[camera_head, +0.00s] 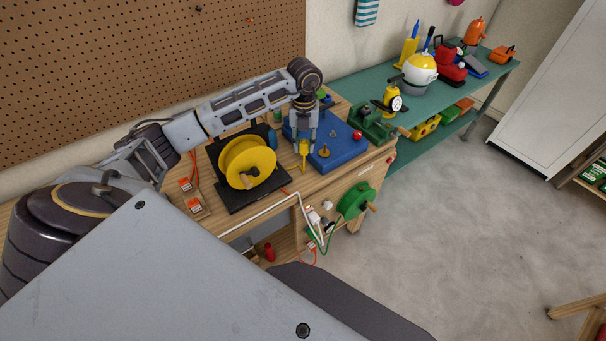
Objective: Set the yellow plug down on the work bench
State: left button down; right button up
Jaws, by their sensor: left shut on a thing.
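My left gripper (302,138) reaches over the wooden work bench (322,181), pointing down. It is shut on the yellow plug (303,152), a small, slim piece hanging below the fingers. The plug shows at the front left part of a blue board (338,153). I cannot tell whether its lower end touches anything. The fingers hide its upper part. My right gripper is not in view.
A yellow reel (246,161) on a black base stands left of the gripper. Brass-coloured pegs and a red knob (357,134) stand on the blue board. A green vise-like tool (373,123) is to its right. A green wheel (355,201) sits at the bench front.

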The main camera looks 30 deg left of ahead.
pick_arm(q)
jog(key=n, duration=0.4)
jog(key=shift+s+a, duration=0.1)
jog(key=n, duration=0.3)
jog(key=shift+n, duration=0.3)
jog(key=shift+f, duration=0.1)
jog(key=shift+f+p, duration=0.55)
jog(key=shift+f, duration=2.5)
jog(key=shift+f+p, duration=0.35)
jog(key=shift+f, duration=1.5)
jog(key=shift+f, duration=0.15)
